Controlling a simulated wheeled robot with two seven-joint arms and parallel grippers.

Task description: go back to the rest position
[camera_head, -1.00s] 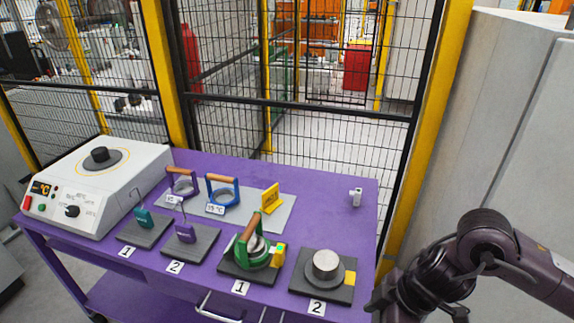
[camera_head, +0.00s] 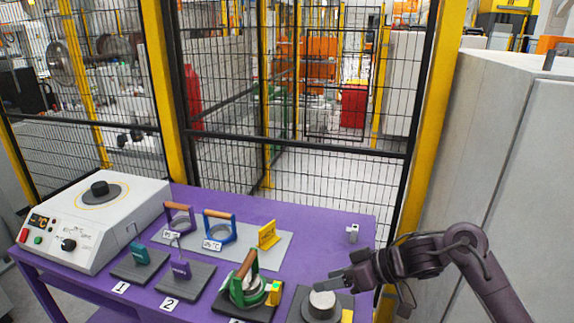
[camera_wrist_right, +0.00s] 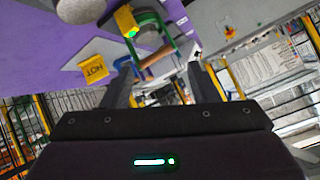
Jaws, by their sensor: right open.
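My right gripper (camera_head: 334,281) comes in from the right, above the purple table's right part, close to the metal cylinder on the right pad in the picture. In the right wrist view its two fingers (camera_wrist_right: 160,84) are apart with nothing held between them. A green holder with a wooden handle (camera_head: 245,280) stands on the dark pad to its left; it also shows beyond the fingers in the right wrist view (camera_wrist_right: 152,38). My left gripper is in neither view.
The purple table (camera_head: 330,226) carries a white heater box (camera_head: 95,222), purple (camera_head: 180,217) and blue (camera_head: 219,228) holders, a yellow sign (camera_head: 267,234) and the metal cylinder (camera_head: 322,304). A mesh fence (camera_head: 300,150) stands behind. A grey cabinet (camera_head: 480,150) is at the right.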

